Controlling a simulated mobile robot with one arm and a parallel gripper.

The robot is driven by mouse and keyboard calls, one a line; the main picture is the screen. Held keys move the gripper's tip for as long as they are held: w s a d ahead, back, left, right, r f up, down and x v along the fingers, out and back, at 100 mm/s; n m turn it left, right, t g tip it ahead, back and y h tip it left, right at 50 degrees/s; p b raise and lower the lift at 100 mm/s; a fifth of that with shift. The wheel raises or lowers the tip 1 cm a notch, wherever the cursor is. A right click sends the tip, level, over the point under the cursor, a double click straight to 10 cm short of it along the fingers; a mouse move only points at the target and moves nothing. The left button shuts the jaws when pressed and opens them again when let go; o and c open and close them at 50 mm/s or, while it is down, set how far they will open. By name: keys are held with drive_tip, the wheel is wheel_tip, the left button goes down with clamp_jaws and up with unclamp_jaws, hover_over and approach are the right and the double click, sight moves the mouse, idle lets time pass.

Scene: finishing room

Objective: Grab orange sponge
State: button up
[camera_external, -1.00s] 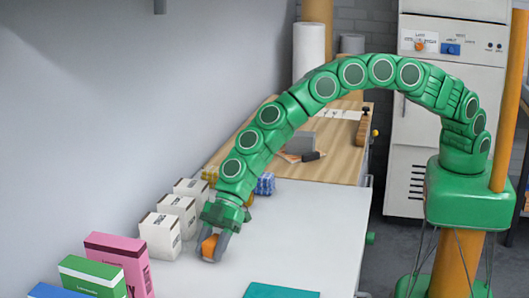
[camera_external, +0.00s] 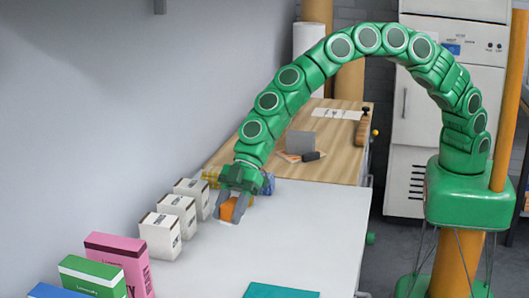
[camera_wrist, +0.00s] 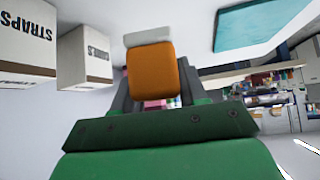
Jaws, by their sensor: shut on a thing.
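The orange sponge (camera_external: 229,209) is between the fingers of my gripper (camera_external: 232,208), above the white table top. In the wrist view the sponge (camera_wrist: 151,74) has an orange body and a pale layer at its far end. My gripper (camera_wrist: 152,92) is shut on it, with a dark finger on each side. The sponge looks lifted off the table, though the exact gap is hard to tell.
White boxes (camera_external: 160,236) stand in a row left of my gripper. Pink (camera_external: 117,262) and green (camera_external: 90,278) boxes stand at the front left. A teal flat item (camera_external: 281,291) lies at the front edge. The white table's middle (camera_external: 300,230) is clear.

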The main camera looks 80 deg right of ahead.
drive_tip(key=s+d+r, duration=0.3)
drive_tip(key=s+d, duration=0.2)
drive_tip(key=s, duration=0.1)
drive_tip(key=shift+s+d+r, duration=0.35)
drive_tip(key=shift+r, duration=0.05)
